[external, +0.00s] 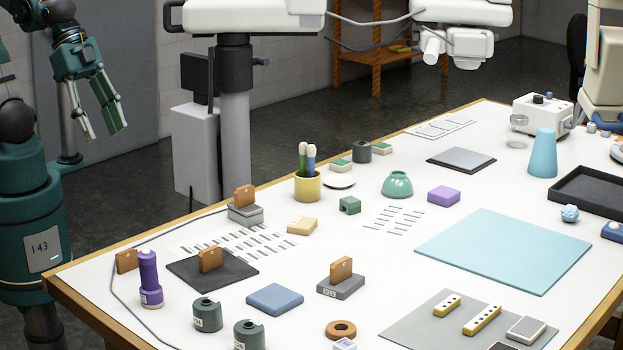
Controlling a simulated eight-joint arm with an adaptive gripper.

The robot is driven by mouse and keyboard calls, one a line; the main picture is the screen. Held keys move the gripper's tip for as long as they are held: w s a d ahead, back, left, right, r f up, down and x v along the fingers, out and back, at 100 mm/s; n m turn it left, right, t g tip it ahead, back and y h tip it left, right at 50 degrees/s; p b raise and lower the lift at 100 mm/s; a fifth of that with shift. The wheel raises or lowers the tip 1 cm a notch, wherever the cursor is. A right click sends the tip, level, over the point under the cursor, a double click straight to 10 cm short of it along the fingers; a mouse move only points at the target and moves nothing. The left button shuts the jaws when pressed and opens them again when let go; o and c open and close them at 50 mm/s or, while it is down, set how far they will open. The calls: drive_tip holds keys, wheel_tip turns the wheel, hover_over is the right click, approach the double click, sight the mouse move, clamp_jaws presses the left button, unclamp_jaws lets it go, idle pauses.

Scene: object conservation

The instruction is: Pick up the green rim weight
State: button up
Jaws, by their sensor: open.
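My gripper (104,132) hangs at the upper left with its fingers spread, empty, off the table's left side and far from the green things. I cannot tell for sure which piece is the green rim weight. Two dark green slotted cylinders with pale labels stand at the front left: one (207,315) and another (249,336), cut by the frame's lower edge. A rounded light green bowl-like piece (397,185) and a small notched green block (350,205) are mid-table.
On the white table (375,265), a purple bottle-like piece (149,280), brown tags on blocks and a blue block (275,298) surround the front cylinders. A yellow cup (308,186) holds upright tools. A thin cable runs along the left edge. The light blue mat (505,250) is bare.

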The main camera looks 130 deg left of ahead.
drive_tip(key=w+a+r+n+g, duration=0.2)
drive_tip(key=w+a+n, duration=0.2)
drive_tip(key=w+a, duration=0.8)
drive_tip(key=n+g, duration=0.4)
drive_tip(key=n, duration=0.6)
hover_over(350, 200)
drive_tip(key=shift+h, duration=0.3)
wheel_tip(350, 200, down, 24)
drive_tip(key=shift+f+b, duration=0.1)
drive_tip(key=shift+b, duration=0.3)
drive_tip(key=shift+a+f, duration=0.15)
drive_tip(key=shift+f, duration=1.3)
drive_tip(key=shift+f+p, duration=0.3)
drive_tip(key=shift+f, duration=2.3)
